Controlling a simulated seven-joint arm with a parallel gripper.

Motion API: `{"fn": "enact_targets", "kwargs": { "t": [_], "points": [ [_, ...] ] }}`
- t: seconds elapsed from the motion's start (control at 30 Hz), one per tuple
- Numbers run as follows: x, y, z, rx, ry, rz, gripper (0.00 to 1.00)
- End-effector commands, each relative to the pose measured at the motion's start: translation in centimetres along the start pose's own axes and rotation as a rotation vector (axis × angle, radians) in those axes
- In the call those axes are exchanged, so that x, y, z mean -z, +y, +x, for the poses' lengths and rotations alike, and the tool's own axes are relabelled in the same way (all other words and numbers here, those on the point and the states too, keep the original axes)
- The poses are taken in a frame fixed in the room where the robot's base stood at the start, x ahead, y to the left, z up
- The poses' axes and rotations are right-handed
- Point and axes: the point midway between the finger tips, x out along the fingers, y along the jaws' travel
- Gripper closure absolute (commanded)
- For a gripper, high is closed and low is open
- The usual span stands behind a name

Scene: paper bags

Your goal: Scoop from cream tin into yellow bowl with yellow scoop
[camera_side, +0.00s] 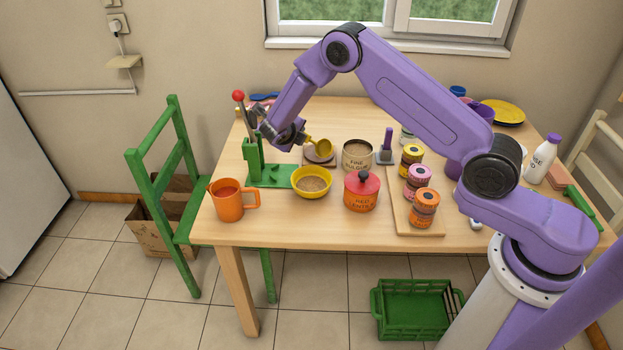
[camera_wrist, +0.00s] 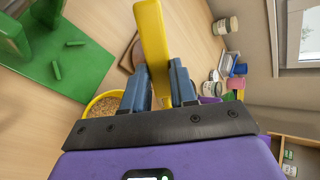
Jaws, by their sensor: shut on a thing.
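My gripper (camera_side: 299,134) is shut on the handle of the yellow scoop (camera_side: 320,146). The wrist view shows the handle (camera_wrist: 152,35) between the blue fingers (camera_wrist: 158,82). The scoop is in the air above and behind the yellow bowl (camera_side: 312,195), left of the cream tin. I cannot tell whether the scoop holds anything. The bowl stands upright with brown grain in it; it shows partly behind the fingers in the wrist view (camera_wrist: 91,103). The cream tin (camera_side: 357,164) stands open to the bowl's right, with brown grain inside and a "FINE" label.
A green lever press (camera_side: 255,165) stands left of the bowl, behind an orange mug (camera_side: 229,207). A red lidded pot (camera_side: 361,193) stands in front of the tin. A dark round-topped item (camera_side: 319,157) lies behind the bowl. Small jars (camera_side: 418,190) stand on a board at right.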

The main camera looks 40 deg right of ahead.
Motion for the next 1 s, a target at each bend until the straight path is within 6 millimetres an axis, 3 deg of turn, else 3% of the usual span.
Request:
{"fn": "enact_targets", "kwargs": {
  "t": [0.17,0.6,1.0],
  "points": [
    [-0.1,0.0,-0.1,0.003,-0.001,-0.002,1.00],
    [-1.1,-2.9,-2.2,0.005,-0.001,-0.003,1.00],
    [-1.2,-3.0,-2.4,0.005,-0.001,-0.003,1.00]
  ]
}}
